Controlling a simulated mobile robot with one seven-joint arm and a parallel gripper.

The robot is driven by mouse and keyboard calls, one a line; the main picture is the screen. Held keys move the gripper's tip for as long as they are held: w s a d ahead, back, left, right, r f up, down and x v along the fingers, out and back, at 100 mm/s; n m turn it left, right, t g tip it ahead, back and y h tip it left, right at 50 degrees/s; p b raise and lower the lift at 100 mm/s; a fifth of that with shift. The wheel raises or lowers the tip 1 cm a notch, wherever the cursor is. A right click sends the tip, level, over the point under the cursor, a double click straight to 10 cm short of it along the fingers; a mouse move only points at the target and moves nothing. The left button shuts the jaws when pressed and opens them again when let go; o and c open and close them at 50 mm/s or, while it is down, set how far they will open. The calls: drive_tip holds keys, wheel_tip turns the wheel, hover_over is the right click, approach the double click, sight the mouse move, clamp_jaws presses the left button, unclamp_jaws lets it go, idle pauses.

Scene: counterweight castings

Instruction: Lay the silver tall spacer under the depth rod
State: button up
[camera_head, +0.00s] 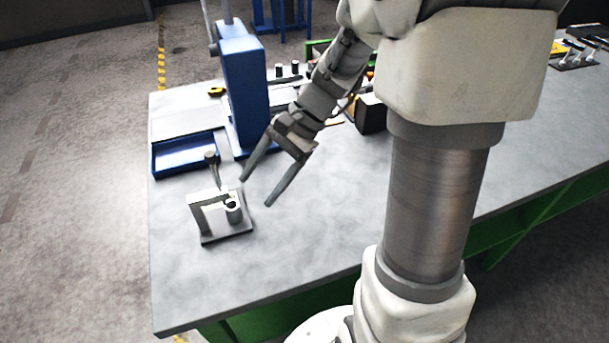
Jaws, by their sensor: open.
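My gripper (256,191) is open, its two long fingers pointing down to the left above the grey table, with nothing seen between them. Just left of the fingertips stands a small metal fixture (208,214) with a flat base plate, an upright bracket and a dark-topped lever or rod (213,166) rising behind. A short silver cylinder (233,211) with a ring-like top stands upright at this fixture, close to the fingers but apart from them. I cannot tell whether it is the tall spacer. The depth rod cannot be clearly made out.
A tall blue column (243,85) stands behind my gripper, next to a blue tray (187,155). Small dark cylinders (295,68) and a black box (371,114) lie farther back. The grey tabletop (290,245) in front is clear.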

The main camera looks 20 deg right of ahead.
drive_tip(key=s+d+r+n+t+h, duration=0.4)
drive_tip(key=s+r+n+t+h, duration=0.2)
drive_tip(key=s+r+n, duration=0.4)
drive_tip(key=shift+s+r+n+h, duration=0.25)
drive_tip(key=shift+s+n+h, duration=0.55)
drive_tip(key=shift+h, duration=0.1)
drive_tip(key=c, duration=0.3)
drive_tip(key=shift+a, duration=0.1)
drive_tip(key=shift+c, duration=0.2)
